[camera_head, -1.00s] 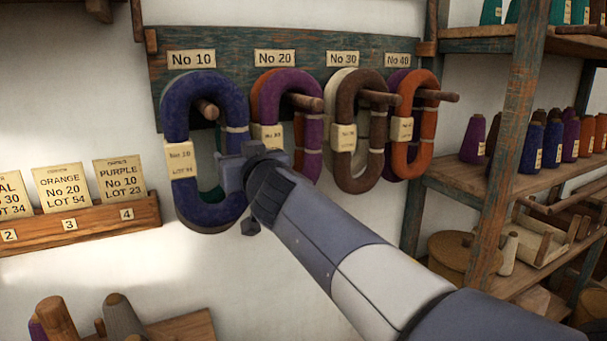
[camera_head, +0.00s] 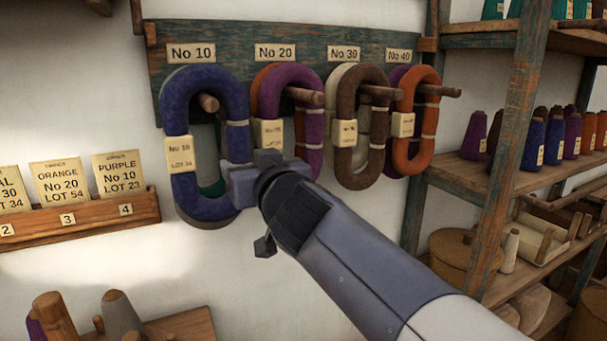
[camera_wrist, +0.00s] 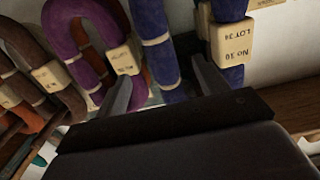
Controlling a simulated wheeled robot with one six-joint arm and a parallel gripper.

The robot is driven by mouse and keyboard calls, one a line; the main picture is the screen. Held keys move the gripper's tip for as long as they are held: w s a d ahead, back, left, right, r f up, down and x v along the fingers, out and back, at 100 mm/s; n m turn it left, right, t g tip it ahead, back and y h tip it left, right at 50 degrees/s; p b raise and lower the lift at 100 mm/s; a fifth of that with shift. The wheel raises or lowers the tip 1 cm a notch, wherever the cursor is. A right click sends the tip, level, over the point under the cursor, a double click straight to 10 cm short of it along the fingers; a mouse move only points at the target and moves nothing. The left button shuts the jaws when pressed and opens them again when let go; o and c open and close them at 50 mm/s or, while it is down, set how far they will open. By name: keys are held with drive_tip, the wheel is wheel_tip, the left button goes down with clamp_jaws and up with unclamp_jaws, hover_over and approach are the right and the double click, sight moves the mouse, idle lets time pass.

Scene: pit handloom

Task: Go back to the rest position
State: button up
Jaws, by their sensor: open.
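My gripper (camera_head: 250,182) is open and shows in front of the lower right part of the blue skein (camera_head: 178,125) in the head view. In the wrist view my two fingers (camera_wrist: 160,88) are apart, and one strand of the blue skein (camera_wrist: 152,22) shows in the gap between them. I cannot tell whether that strand lies between the fingers or beyond them. The blue skein hangs on the peg under the No 10 sign (camera_head: 191,53), with a paper tag on its left side. My fingertips are partly hidden by my wrist in the head view.
Purple (camera_head: 313,125), brown (camera_head: 343,170) and orange (camera_head: 424,150) skeins hang on pegs to the right. A card rail (camera_head: 90,213) is on the wall at left. A shelf rack (camera_head: 505,150) with cones stands at right. Spools (camera_head: 122,315) are below.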

sight(242, 145)
drive_tip(key=x, duration=0.6)
drive_tip(key=shift+w+a+r+p, duration=0.1)
drive_tip(key=shift+w+r+p, duration=0.05)
drive_tip(key=shift+p, duration=0.15)
drive_tip(key=shift+w+a+r+p, duration=0.1)
drive_tip(key=shift+w+r+p, duration=0.15)
drive_tip(key=shift+r+p, duration=0.65)
drive_tip(key=r+p+v, duration=0.1)
drive_tip(key=v, duration=1.1)
drive_tip(key=shift+s, duration=0.35)
drive_tip(key=shift+r, duration=0.15)
